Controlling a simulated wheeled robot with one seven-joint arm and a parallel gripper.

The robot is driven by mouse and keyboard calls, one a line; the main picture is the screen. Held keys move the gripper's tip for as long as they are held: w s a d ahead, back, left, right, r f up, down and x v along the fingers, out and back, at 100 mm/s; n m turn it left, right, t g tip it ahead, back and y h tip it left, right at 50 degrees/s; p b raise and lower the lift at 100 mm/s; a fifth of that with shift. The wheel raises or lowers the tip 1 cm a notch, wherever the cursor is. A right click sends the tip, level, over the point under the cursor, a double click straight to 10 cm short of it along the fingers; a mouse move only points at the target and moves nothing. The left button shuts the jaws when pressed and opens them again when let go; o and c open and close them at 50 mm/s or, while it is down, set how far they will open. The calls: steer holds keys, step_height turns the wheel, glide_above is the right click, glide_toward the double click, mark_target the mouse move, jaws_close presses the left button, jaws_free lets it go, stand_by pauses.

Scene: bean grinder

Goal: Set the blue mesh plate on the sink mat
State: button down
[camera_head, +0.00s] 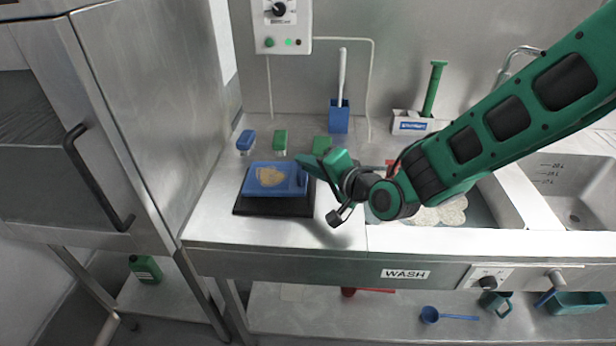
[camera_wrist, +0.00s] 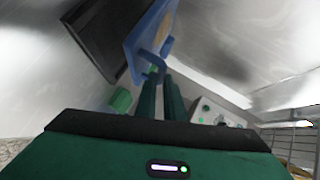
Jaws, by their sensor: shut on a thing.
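The blue mesh plate (camera_head: 290,187), with a tan patch in its middle, is over a black mat (camera_head: 243,207) on the counter left of the sink. My gripper (camera_head: 303,163) reaches in from the right and is shut on the plate's right-hand handle. In the wrist view the fingers (camera_wrist: 158,76) close on the blue handle, with the plate (camera_wrist: 136,40) and the black mat (camera_wrist: 98,32) beyond. The mat shows in front of the plate and beside it. I cannot tell whether the plate touches it.
Blue (camera_head: 245,140) and green (camera_head: 280,138) brushes stand behind the plate. A blue holder (camera_head: 339,118) with a white-handled brush stands at the wall. A basin with tan foam (camera_head: 440,213) lies right, under my arm. The counter's front left (camera_head: 215,225) is clear.

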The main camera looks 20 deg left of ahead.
mark_target(307, 177)
steer(key=shift+w+f, duration=0.1)
steer(key=shift+f, duration=2)
steer(key=c, duration=1.9)
jaws_free()
steer(key=shift+o, duration=0.2)
